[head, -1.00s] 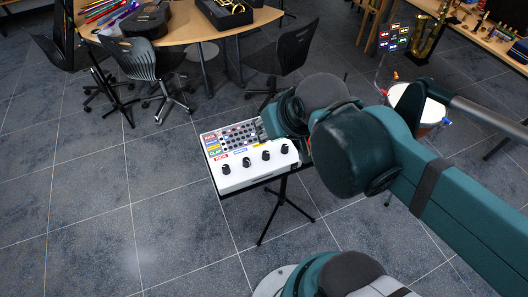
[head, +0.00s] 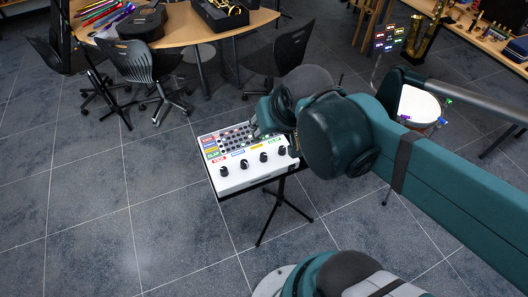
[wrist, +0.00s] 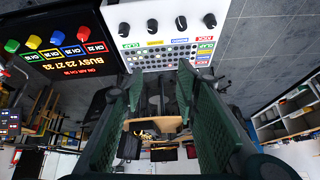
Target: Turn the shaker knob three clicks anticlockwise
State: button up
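A white instrument box (head: 240,180) with a row of black knobs stands on a black stand in the head view. Red, blue, yellow and green labels lie by the knobs. The knob (head: 264,157) by the yellow label also shows in the wrist view (wrist: 152,25); that label is too small to read, so I cannot confirm it is the shaker. The green label by the end knob reads CLAP. My gripper (wrist: 160,68) is open and empty, its green fingers spread apart. In the wrist view the knobs appear beyond the fingertips, with no finger on them.
A dark panel (wrist: 75,62) with lit text and several coloured caps lies beside the box in the wrist view. My arm hides much of the area right of the box in the head view. Chairs (head: 140,68) and a wooden table (head: 185,25) stand behind; open floor lies left.

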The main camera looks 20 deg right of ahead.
jog(key=shift+w+f+m+g+p, duration=0.6)
jog(key=shift+w+f+m+p, duration=0.1)
jog(key=shift+w+m, duration=0.3)
jog(key=m+g+p, duration=0.4)
jog(key=m, duration=0.2)
send_over(264, 154)
jog(key=shift+f, duration=4.05)
jog(key=shift+s+f+m+g+p, duration=0.15)
jog(key=shift+f+m+p, duration=0.1)
jog(key=shift+f+m, duration=0.25)
jog(key=shift+s+f+m+g+p, duration=0.1)
jog(key=shift+f+m+g+p, duration=0.1)
jog(key=shift+f+m, duration=0.3)
jog(key=shift+w+f, duration=0.1)
jog(key=shift+f, duration=0.15)
jog(key=shift+w+f+b, duration=0.1)
jog(key=shift+f+b, duration=0.55)
jog(key=shift+f, duration=3.05)
jog(key=c, duration=0.9)
